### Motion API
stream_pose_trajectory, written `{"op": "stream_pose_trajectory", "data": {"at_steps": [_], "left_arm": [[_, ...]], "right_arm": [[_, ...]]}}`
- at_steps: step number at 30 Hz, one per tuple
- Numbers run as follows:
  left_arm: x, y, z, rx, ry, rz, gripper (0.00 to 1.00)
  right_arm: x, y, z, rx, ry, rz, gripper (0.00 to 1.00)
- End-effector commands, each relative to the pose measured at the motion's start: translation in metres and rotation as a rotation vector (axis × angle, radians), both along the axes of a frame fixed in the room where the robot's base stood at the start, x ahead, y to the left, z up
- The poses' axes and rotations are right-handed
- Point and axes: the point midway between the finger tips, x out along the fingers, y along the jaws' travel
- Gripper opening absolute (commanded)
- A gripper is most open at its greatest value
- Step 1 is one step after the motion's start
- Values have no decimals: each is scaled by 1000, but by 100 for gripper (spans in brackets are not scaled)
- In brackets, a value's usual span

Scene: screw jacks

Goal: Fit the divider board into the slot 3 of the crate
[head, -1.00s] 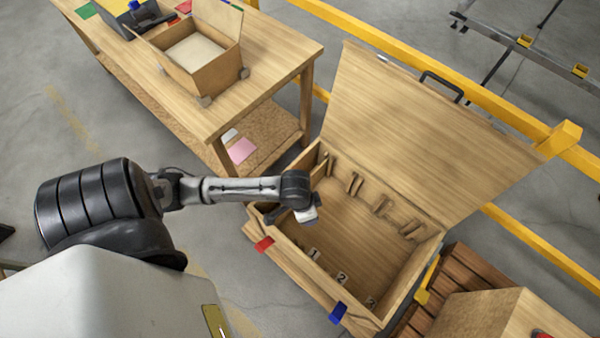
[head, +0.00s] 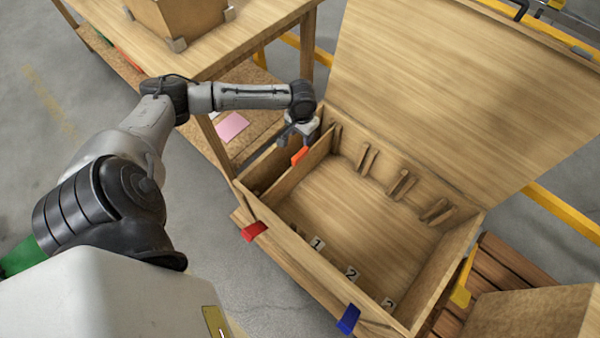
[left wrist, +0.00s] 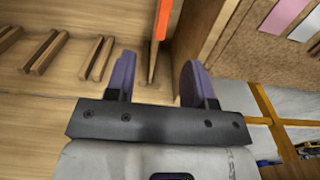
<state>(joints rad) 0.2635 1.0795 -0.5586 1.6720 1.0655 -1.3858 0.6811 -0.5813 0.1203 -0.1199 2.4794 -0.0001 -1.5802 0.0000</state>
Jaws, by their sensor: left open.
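The wooden crate (head: 455,245) stands open, with number tags along its near inner wall. The tag 3 (head: 388,303) is the rightmost, and wooden strips on the far wall form slots. The divider board (head: 310,163), with an orange mark on its top edge, stands upright near the crate's left end, left of tag 1. My left gripper (head: 300,132) is open at the board's far end. In the left wrist view the board's orange edge (left wrist: 163,18) lies ahead between the spread fingers (left wrist: 157,82), apart from both. My right gripper is out of view.
The crate's raised lid (head: 430,90) stands behind it. A wooden table (head: 235,50) with a box on it is at the upper left. A slatted pallet (head: 500,262) with a box is at the right. The crate's middle and right are empty.

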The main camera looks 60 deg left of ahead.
Motion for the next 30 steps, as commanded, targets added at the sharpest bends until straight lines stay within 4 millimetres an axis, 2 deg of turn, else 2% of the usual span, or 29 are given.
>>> {"op": "stream_pose_trajectory", "data": {"at_steps": [9,13,18,25,30], "left_arm": [[0,4,-54,-1,2,14,49],[1,4,-72,1,1,13,49],[1,3,-84,0,0,12,49],[0,4,-91,1,0,11,49],[-1,5,-107,2,2,12,49]], "right_arm": [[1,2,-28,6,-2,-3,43],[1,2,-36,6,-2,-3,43],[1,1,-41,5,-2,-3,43],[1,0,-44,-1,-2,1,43],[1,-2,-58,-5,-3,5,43]]}}
